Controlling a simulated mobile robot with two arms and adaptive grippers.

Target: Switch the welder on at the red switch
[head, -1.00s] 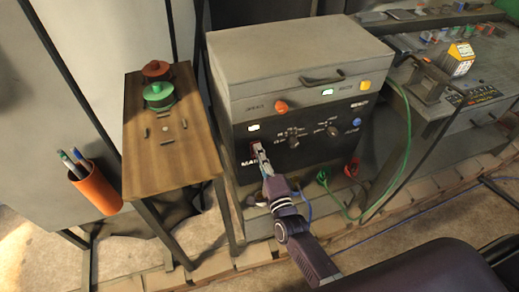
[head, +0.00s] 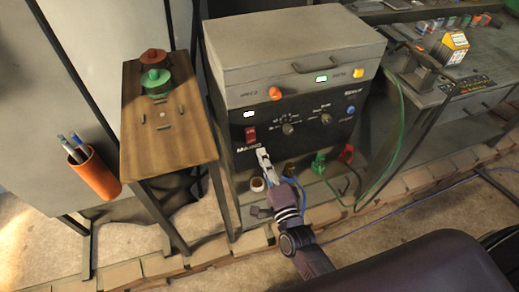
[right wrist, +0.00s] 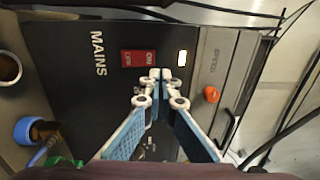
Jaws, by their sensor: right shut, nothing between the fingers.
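The welder (head: 300,85) is a grey-topped box with a dark front panel. Its red switch (head: 251,134) sits at the left of the panel, above the "MAINS" lettering. In the right wrist view the red switch (right wrist: 138,62) carries "ON" and "OFF" and is uncovered; which side is pressed in I cannot tell. A small white lamp (right wrist: 183,58) beside it is lit. My right gripper (head: 262,154) is shut and empty, just below and right of the switch, apart from it. Its closed fingertips (right wrist: 160,74) show beside the switch. My left gripper is not in view.
Green plug (head: 318,163) and red plug (head: 346,152) sit at the panel's lower right, with cables hanging. A workbench (head: 460,105) with tools is at right.

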